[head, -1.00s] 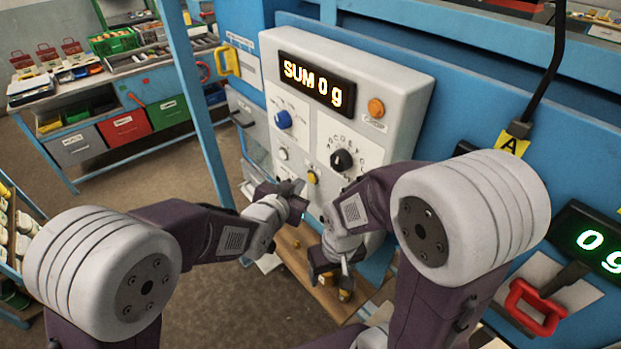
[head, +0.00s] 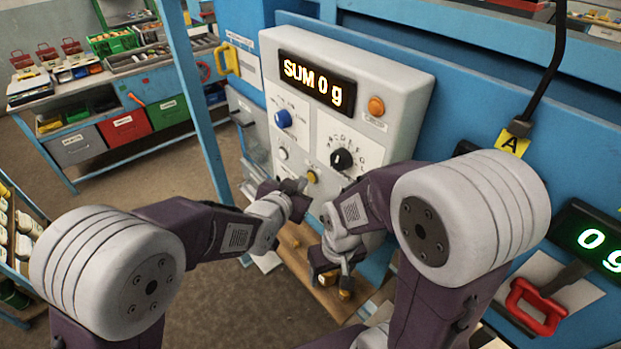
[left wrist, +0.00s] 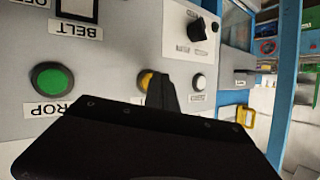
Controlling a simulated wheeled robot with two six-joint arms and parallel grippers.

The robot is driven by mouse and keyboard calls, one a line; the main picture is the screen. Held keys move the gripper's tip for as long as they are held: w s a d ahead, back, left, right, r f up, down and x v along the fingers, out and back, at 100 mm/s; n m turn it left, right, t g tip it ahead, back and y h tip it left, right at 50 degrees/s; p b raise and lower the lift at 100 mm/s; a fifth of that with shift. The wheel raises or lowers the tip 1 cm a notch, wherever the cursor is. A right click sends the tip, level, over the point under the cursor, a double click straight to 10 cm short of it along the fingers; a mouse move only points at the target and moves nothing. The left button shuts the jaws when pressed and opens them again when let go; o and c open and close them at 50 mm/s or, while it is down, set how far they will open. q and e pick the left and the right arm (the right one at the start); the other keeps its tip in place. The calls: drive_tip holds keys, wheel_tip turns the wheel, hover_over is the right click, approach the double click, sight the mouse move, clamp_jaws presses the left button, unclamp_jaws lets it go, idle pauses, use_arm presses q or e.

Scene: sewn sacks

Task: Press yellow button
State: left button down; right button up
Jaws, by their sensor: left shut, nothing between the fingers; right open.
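The yellow button (head: 312,177) is on the lower part of the grey control panel (head: 405,85). My left gripper (head: 300,187) is shut and empty, with its tips at the panel just left of and below the button in the head view. In the left wrist view the yellow button (left wrist: 146,79) shows beside the dark finger tips (left wrist: 163,88), which hide part of it. I cannot tell whether the tips touch it. My right gripper (head: 331,277) is open, lower down in front of the panel, over a wooden shelf (head: 292,255).
A white button (left wrist: 198,82) and a green button (left wrist: 52,79) labelled DROP flank the yellow one. A blue knob (head: 283,118), a black knob (head: 341,159) and an orange lamp (head: 376,106) are higher on the panel. The display (head: 316,82) reads "SUM 0 g".

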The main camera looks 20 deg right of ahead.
use_arm(q)
drive_tip(key=shift+w+d, duration=0.1)
drive_tip(key=shift+d, duration=0.3)
idle(0.9)
drive_tip(key=shift+s+a+b, duration=0.25)
drive_tip(key=shift+a+b, duration=0.2)
drive_tip(key=shift+a, duration=0.3)
drive_tip(key=shift+s+a+b, duration=0.25)
drive_tip(key=shift+s+a, duration=0.05)
drive_tip(key=shift+a, duration=0.5)
drive_tip(key=shift+s+a+b, duration=0.2)
drive_tip(key=shift+s+a, duration=0.05)
drive_tip(key=shift+a, duration=0.55)
drive_tip(key=shift+s+a+b, duration=0.25)
drive_tip(key=shift+s+a, duration=0.05)
drive_tip(key=shift+a, duration=0.5)
